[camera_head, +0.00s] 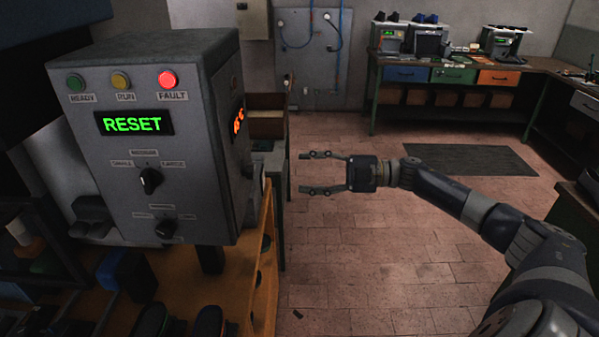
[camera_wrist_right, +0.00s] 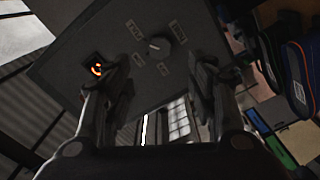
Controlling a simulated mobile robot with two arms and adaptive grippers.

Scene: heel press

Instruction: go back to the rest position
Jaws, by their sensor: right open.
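My right gripper (camera_head: 322,174) is open and empty, its two fingers pointing left towards the side of the grey press control box (camera_head: 165,130). A gap shows between the fingertips and the box. In the right wrist view the open fingers (camera_wrist_right: 160,85) frame a grey panel (camera_wrist_right: 110,50) with a knob (camera_wrist_right: 159,47) and an orange-lit element (camera_wrist_right: 97,69). The box front has a green RESET display (camera_head: 134,122), a bright red FAULT lamp (camera_head: 168,80) and two black knobs (camera_head: 150,181). My left gripper is not in view.
An orange-brown bench (camera_head: 262,275) with dark shoes (camera_head: 208,322) stands below the box. A workbench (camera_head: 450,75) with machines and a dark mat (camera_head: 470,160) are farther back.

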